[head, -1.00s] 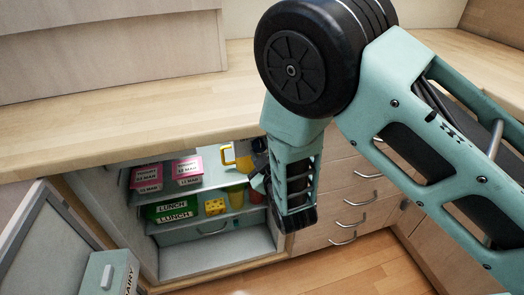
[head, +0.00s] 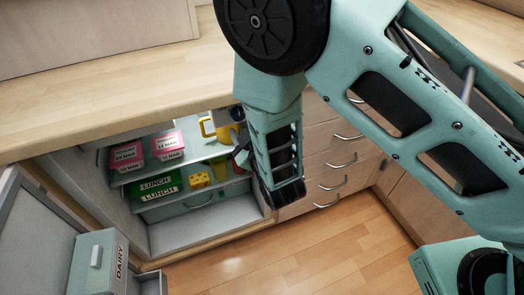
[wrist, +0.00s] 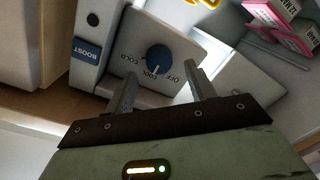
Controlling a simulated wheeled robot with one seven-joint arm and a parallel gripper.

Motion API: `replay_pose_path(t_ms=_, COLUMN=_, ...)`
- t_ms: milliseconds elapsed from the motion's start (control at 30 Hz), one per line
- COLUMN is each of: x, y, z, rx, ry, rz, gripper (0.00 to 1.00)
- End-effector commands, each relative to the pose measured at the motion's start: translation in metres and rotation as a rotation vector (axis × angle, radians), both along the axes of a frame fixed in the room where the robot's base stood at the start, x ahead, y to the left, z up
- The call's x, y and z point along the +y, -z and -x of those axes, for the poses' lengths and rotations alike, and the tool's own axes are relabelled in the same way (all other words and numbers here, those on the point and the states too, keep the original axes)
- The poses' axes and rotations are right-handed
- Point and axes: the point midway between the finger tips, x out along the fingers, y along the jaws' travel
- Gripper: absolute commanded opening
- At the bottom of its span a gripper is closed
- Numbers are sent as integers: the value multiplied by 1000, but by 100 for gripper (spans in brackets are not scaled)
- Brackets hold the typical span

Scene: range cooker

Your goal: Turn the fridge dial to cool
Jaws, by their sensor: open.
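The fridge dial (wrist: 158,59) is a round blue knob on a pale panel in the wrist view. The labels COLD, COOL and OFF curve along its near side. I cannot clearly tell which label its pointer faces. My gripper (wrist: 162,75) is open and empty, with one finger on each side of the dial in the picture. Whether either finger touches the dial cannot be told. In the head view my gripper (head: 241,155) reaches into the upper right of the open fridge (head: 190,232); my wrist hides much of that side, and the dial does not show there.
A BOOST button (wrist: 87,50) sits left of the dial. A yellow mug (head: 209,127), pink boxes (head: 168,144) and green LUNCH boxes (head: 158,190) stand on the fridge shelves. The fridge door (head: 35,235) is open at left. A wooden worktop (head: 120,100) overhangs the fridge; drawers (head: 330,150) are at right.

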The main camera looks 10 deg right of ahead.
Motion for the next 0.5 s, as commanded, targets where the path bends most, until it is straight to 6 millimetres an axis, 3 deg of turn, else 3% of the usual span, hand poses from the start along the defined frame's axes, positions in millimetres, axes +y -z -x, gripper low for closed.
replay_pose_path(t_ms=500, x=-35, y=-4, z=112, rx=2, ry=-1, rz=4, gripper=55)
